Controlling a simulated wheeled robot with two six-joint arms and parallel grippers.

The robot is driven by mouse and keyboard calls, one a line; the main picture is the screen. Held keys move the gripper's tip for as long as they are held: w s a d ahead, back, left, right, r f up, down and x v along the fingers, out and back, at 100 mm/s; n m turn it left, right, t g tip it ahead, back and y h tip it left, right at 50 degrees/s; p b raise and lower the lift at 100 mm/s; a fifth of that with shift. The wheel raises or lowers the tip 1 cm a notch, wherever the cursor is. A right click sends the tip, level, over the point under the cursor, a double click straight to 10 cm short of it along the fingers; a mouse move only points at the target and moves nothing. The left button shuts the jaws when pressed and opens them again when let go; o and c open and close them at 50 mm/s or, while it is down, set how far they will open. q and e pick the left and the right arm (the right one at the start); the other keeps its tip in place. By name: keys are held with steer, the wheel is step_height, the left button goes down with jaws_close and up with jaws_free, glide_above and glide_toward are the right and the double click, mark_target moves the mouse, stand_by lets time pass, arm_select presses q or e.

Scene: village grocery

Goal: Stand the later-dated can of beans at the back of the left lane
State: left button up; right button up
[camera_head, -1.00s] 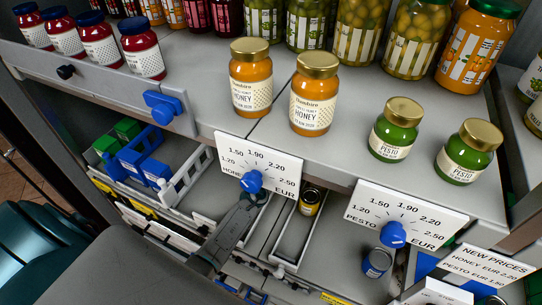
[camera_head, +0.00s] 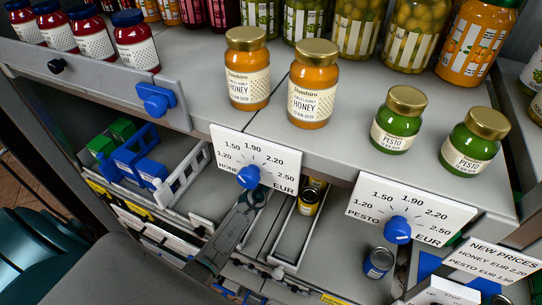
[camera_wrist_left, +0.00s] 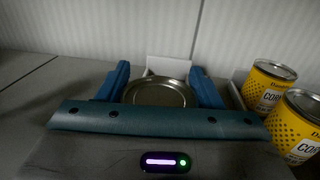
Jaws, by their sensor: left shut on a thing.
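My left gripper (camera_head: 258,196) reaches under the upper shelf into the lower shelf, left of the lane with the yellow corn cans (camera_head: 310,196). In the left wrist view its blue fingers (camera_wrist_left: 160,88) are shut on a can (camera_wrist_left: 160,92). Only the round metal lid shows, about level; its label and date are hidden. The can stands near a white upright piece (camera_wrist_left: 168,68) in front of the pale back wall. I cannot tell if its base touches the shelf. A blue can (camera_head: 379,263) stands farther right on the lower shelf; its date is unreadable. My right gripper is not in view.
Yellow corn cans (camera_wrist_left: 268,86) stand close to the right of the gripper. Price boards (camera_head: 255,160) hang from the upper shelf edge above my arm. Honey jars (camera_head: 313,85) and pesto jars (camera_head: 398,120) stand above. A white rack (camera_head: 185,175) with blue and green items is at left.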

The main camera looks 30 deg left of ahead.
arm_select(q)
steer(key=shift+f, duration=0.2)
steer(key=o, duration=1)
steer(key=shift+o, duration=1.1)
steer(key=shift+s+d+f, duration=0.1)
steer(key=shift+s, duration=0.2)
steer(key=s, duration=0.3)
steer(key=s+d, duration=0.1)
steer(key=s, duration=0.2)
steer(key=shift+s+d+b, duration=0.15)
steer(key=shift+s+b, duration=0.15)
steer(key=shift+s, duration=0.1)
